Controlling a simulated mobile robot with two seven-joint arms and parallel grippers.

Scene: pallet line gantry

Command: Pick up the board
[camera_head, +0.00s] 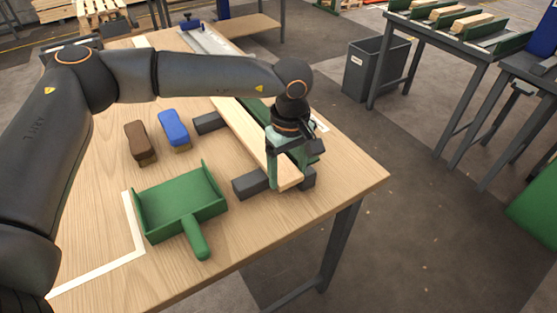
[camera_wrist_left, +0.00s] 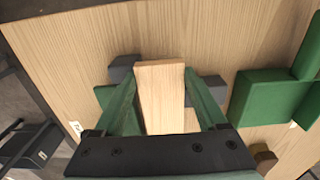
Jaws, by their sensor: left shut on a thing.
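The board (camera_head: 246,133) is a long, pale wooden plank on the table, lying over dark grey blocks. Its near end shows in the left wrist view (camera_wrist_left: 160,88) between the two green fingers. My left gripper (camera_head: 288,168) is shut on the board close to its near end, one finger along each side; it also shows in the left wrist view (camera_wrist_left: 163,100). Part of the board is hidden behind the gripper and wrist. My right gripper is in neither view.
A green dustpan (camera_head: 180,205), a brown brush (camera_head: 140,142) and a blue brush (camera_head: 173,130) lie left of the board. Dark blocks (camera_head: 250,184) sit by the board. A grey bin (camera_head: 375,68) stands beyond the wooden table (camera_head: 345,176). The table's front right corner is clear.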

